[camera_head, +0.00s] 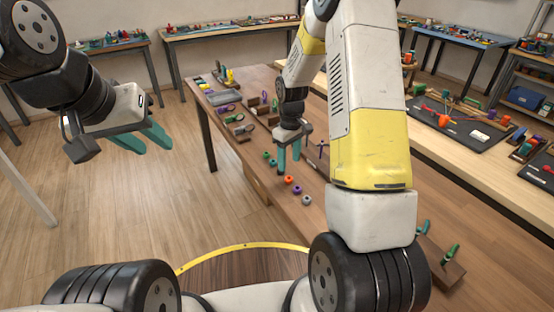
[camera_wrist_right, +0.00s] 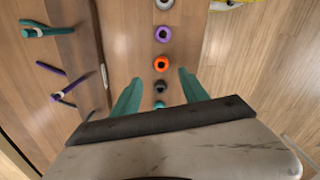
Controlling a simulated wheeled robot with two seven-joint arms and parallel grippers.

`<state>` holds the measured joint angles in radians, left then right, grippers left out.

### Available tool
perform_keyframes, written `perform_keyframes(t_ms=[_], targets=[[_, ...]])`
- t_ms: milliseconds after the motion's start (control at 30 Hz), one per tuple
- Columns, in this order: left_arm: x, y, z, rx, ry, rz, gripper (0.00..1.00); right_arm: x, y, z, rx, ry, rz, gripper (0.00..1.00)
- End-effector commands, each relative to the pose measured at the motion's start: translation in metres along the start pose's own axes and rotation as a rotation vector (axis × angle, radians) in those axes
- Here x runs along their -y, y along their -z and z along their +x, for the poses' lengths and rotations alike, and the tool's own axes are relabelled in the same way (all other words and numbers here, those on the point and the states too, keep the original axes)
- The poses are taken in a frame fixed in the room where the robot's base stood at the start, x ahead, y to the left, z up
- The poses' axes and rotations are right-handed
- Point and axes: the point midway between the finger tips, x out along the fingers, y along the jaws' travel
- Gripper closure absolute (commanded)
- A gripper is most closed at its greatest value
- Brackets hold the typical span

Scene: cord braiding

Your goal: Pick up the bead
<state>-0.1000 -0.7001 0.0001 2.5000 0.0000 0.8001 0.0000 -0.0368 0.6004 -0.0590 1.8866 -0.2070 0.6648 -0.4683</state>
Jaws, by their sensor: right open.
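A row of small ring-shaped beads lies on the wooden bench. In the right wrist view it runs grey (camera_wrist_right: 163,4), purple (camera_wrist_right: 163,34), orange (camera_wrist_right: 160,64), black (camera_wrist_right: 160,87) and teal (camera_wrist_right: 160,104). The head view also shows the orange bead (camera_head: 288,180), purple bead (camera_head: 297,190) and grey bead (camera_head: 306,200). My right gripper (camera_head: 288,160) is open and empty above the row, its teal fingers (camera_wrist_right: 158,85) either side of the black bead in the wrist view. Its exact height is unclear. My left gripper (camera_head: 145,140) is open and empty, off the bench's left side.
The bench (camera_head: 258,190) carries small wooden holders (camera_head: 240,130) with coloured pieces at its far end. Teal and purple pegs (camera_wrist_right: 45,30) stand beside the bead row. My right arm hides part of the bench. Open floor (camera_head: 150,200) lies to the left.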

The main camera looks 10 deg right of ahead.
Motion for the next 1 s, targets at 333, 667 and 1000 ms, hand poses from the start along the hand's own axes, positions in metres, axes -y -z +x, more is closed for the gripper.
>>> perform_keyframes(t_ms=[333, 667, 1000], targets=[[0.0, 0.0, 0.0, 0.0, 0.0, 0.0, 0.64, 0.003, -0.007, 0.046, 0.003, 0.002, 0.001, 0.48], [0.0, 0.0, 0.0, 0.0, 0.0, 0.0, 0.64, 0.003, -0.006, 0.068, -0.001, 0.0, 0.002, 0.48], [0.0, 0.0, 0.0, 0.0, 0.0, 0.0, 0.64, 0.003, -0.006, 0.068, -0.001, 0.0, 0.002, 0.91]])
